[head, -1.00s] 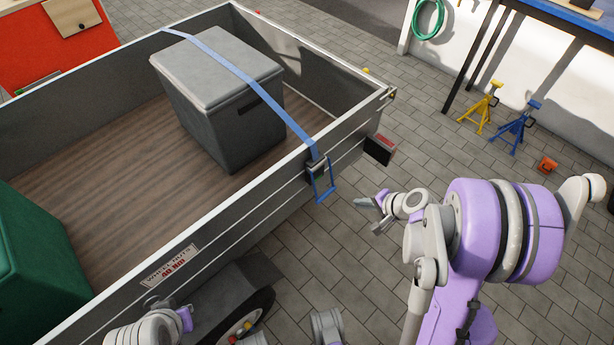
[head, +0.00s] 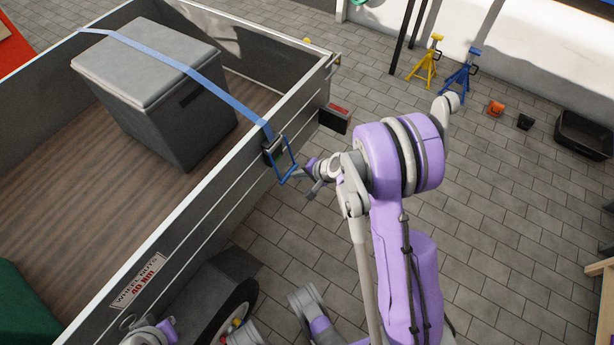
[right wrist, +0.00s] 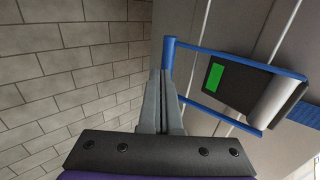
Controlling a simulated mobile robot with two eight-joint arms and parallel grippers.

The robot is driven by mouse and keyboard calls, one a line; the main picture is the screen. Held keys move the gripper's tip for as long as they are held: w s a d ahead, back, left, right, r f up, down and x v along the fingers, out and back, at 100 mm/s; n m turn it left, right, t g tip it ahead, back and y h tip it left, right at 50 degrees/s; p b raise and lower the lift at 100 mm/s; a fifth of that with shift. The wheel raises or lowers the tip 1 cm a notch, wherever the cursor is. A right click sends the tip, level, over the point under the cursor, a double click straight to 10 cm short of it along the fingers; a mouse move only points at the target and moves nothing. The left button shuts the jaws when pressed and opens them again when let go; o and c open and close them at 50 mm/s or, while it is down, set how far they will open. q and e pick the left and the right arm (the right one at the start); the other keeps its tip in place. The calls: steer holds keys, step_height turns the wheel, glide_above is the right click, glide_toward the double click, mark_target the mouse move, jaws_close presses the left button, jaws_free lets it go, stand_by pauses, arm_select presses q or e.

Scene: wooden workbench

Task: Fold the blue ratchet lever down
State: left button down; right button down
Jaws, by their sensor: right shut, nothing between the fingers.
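The blue ratchet lever (head: 289,175) is a U-shaped frame on the dark ratchet buckle (head: 272,148) at the trailer's side wall. It sticks outward and down from the wall. In the right wrist view the lever (right wrist: 240,61) lies right of the fingers, with its end bar close beside them. The buckle there shows a green patch (right wrist: 215,76). My right gripper (head: 307,176) is beside the lever's outer end; in its wrist view the fingers (right wrist: 160,80) are together and empty. I cannot tell whether they touch the bar. My left gripper is not in view.
A blue strap (head: 190,68) runs from the buckle over a grey box (head: 150,85) in the trailer (head: 215,190). A dark block (head: 335,118) juts from the trailer wall beyond the lever. Yellow (head: 425,65) and blue (head: 460,75) stands are farther back. The paved floor is open at right.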

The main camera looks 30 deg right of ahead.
steer(key=shift+w+a+f, duration=0.1)
steer(key=shift+w, duration=0.15)
steer(key=shift+w+a+f+b, duration=0.2)
steer(key=shift+w+f+b, duration=0.1)
steer(key=shift+w+b, duration=0.15)
steer(key=shift+w+a+f+b, duration=0.15)
steer(key=shift+w+f+b, duration=0.15)
steer(key=shift+w, duration=0.15)
